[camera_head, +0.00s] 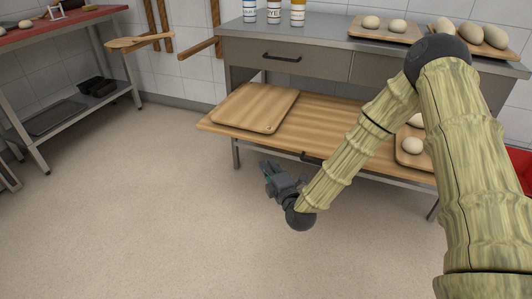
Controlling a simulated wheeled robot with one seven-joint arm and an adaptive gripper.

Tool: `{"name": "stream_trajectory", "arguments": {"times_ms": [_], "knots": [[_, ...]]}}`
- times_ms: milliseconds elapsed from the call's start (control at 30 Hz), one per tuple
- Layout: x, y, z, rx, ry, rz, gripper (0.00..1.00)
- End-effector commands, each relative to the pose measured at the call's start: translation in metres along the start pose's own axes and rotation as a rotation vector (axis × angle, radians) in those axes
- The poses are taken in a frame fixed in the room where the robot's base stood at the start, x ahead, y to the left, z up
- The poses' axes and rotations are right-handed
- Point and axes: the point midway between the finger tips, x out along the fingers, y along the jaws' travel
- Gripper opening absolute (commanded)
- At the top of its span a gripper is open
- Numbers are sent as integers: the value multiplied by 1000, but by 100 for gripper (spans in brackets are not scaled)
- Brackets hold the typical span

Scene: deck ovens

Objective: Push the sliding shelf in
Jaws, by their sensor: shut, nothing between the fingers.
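The sliding shelf (308,112) is a wooden board below the drawers of the grey metal workbench (270,27). It sticks out in front of the bench. A dark handle on its front edge shows partly beside my arm. My gripper (266,168) is shut and empty, in front of and below the shelf's front edge in the picture. I cannot tell whether it touches the edge. My arm covers the right part of the shelf.
A bare wooden board (256,107) lies on the shelf's left side; a board with dough balls (412,146) lies on its right. Jars (273,11) and more dough stand on the bench. A red-topped table (58,25) is at left. The floor (130,210) in front is clear.

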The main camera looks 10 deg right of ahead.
Motion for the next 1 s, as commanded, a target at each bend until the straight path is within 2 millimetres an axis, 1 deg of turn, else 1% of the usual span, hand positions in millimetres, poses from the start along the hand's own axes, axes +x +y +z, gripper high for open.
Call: {"name": "stream_trajectory", "arguments": {"times_ms": [33,367,533,700,1000], "knots": [[9,-2,1,2,-2,3,0],[63,-3,2,3,-3,2,0],[75,-2,18,2,-3,1,0],[84,-2,26,3,-2,-1,0],[87,-1,29,2,-1,-2,0]]}}
